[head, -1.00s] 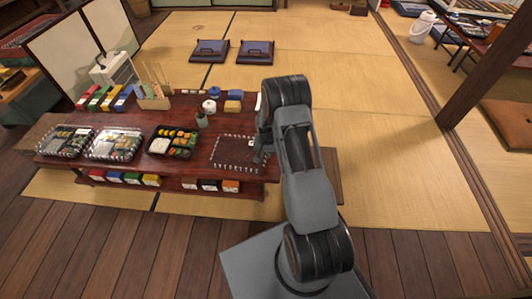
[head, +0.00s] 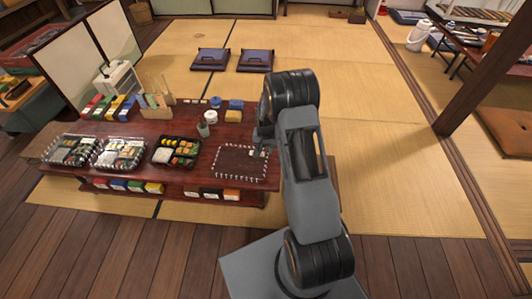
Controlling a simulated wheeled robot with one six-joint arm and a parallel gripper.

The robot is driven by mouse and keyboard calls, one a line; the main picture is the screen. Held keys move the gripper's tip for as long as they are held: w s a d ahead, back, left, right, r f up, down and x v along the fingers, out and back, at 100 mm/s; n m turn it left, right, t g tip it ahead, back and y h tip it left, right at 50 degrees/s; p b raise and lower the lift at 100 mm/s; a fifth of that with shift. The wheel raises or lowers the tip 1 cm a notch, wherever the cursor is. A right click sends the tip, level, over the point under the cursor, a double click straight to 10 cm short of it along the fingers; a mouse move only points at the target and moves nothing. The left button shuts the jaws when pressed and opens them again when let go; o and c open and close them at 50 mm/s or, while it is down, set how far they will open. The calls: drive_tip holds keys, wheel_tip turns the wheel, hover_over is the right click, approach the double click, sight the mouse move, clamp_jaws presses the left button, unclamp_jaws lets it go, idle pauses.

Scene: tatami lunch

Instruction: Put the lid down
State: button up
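The clear lid (head: 241,174), seen mainly by its bright ribbed rim, is at the right part of the dark red low table (head: 215,134). It looks level and close to the tabletop; whether it rests flat there cannot be told. My gripper (head: 259,149) is at the lid's far right edge, partly hidden by my arm. It is too small to tell whether its fingers are open or shut on the rim. An uncovered black bento box (head: 176,151) with rice and colourful food stands left of the lid. Two more bento boxes, the middle one (head: 119,153) and the left one (head: 70,150), look covered with clear lids.
A small plant pot (head: 204,129), a white jar (head: 211,116) and blue-topped containers (head: 234,110) stand behind the lid. Two floor cushions (head: 255,60) lie beyond the table.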

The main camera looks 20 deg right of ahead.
drive_tip(key=s+a+r+n+t, duration=0.1)
drive_tip(key=s+a+r, duration=0.2)
drive_tip(key=r, duration=0.6)
drive_tip(key=s+a+r+n, duration=0.2)
drive_tip(key=s+r, duration=0.1)
drive_tip(key=r, duration=0.5)
drive_tip(key=s+a+r+n+t, duration=0.1)
drive_tip(key=s+r, duration=0.3)
drive_tip(key=s, duration=0.4)
drive_tip(key=s+a+r+n, duration=0.2)
drive_tip(key=s+a+r, duration=0.2)
drive_tip(key=s, duration=0.4)
drive_tip(key=shift+a+r+n+t, duration=0.25)
drive_tip(key=shift+r+n+t, duration=0.15)
drive_tip(key=shift+r, duration=0.2)
drive_tip(key=shift+r+p, duration=0.1)
drive_tip(key=shift+p, duration=0.2)
